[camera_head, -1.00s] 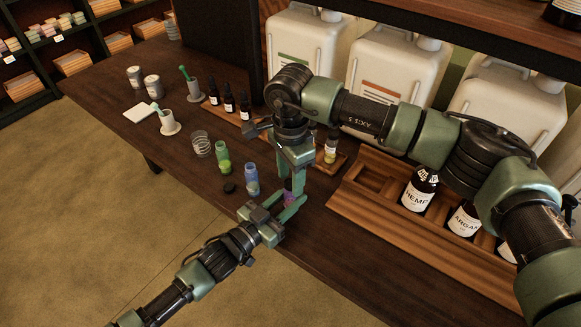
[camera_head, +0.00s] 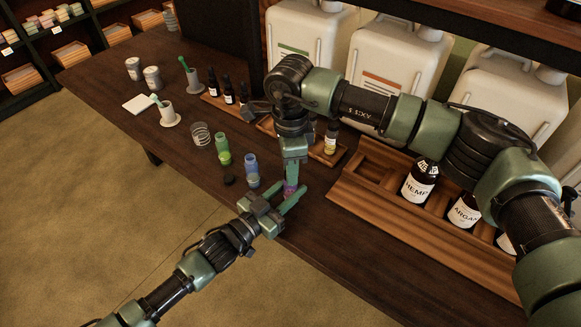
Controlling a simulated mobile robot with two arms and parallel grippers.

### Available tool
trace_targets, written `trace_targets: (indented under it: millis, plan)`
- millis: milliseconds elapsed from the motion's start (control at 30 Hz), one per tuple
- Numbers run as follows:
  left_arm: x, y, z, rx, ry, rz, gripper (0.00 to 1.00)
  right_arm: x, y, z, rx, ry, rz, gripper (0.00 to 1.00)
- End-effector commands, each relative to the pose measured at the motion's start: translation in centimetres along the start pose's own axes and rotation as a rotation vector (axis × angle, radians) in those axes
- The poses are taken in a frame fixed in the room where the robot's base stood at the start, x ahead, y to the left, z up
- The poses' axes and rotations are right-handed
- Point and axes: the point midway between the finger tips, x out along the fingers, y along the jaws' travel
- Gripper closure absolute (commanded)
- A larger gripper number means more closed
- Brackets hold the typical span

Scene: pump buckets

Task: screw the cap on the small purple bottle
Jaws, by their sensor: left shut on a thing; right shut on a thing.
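The small purple bottle (camera_head: 290,189) is upright near the table's front edge, mostly hidden between the grippers. My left gripper (camera_head: 289,199) reaches in from the lower left and is shut on the bottle, with a finger on either side. My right gripper (camera_head: 292,177) points straight down from above, directly over the bottle's top. It is shut on the cap, which its fingers hide. I cannot see whether the cap touches the bottle's neck or how far it sits on it.
A blue bottle (camera_head: 251,170), a green bottle (camera_head: 222,149) and a loose dark cap (camera_head: 228,179) stand close to the left. A wooden crate (camera_head: 345,205) with labelled dark bottles is to the right. White canisters (camera_head: 395,70) line the back. The table's front edge is close below.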

Motion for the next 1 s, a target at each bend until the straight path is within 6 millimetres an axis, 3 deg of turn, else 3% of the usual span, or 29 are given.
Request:
trace_targets:
  millis: [300, 433, 567, 600, 667, 1000]
  plan:
    - [0.01, 0.06, -0.01, 0.0, 0.0, 0.001, 1.0, 0.03, -0.04, 0.02, 0.725, -0.002, -0.001, 1.0]
    - [0.01, 0.07, -0.01, 0.0, 0.001, 0.001, 1.0, 0.04, -0.06, 0.02, 0.937, -0.002, -0.001, 1.0]
    - [0.0, 0.07, -0.01, 0.0, 0.001, 0.001, 1.0, 0.03, -0.06, 0.01, 0.922, -0.002, -0.001, 1.0]
    - [0.0, 0.08, -0.01, 0.0, 0.001, 0.001, 1.0, 0.03, -0.07, 0.01, 0.922, -0.002, -0.001, 0.69]
    - [0.0, 0.08, -0.01, 0.0, 0.001, 0.001, 1.0, 0.03, -0.06, 0.01, 0.921, -0.002, -0.001, 0.53]
    - [0.01, 0.04, -0.02, 0.0, 0.0, 0.001, 1.0, -0.09, -0.05, 0.01, 0.919, -0.002, -0.001, 0.53]
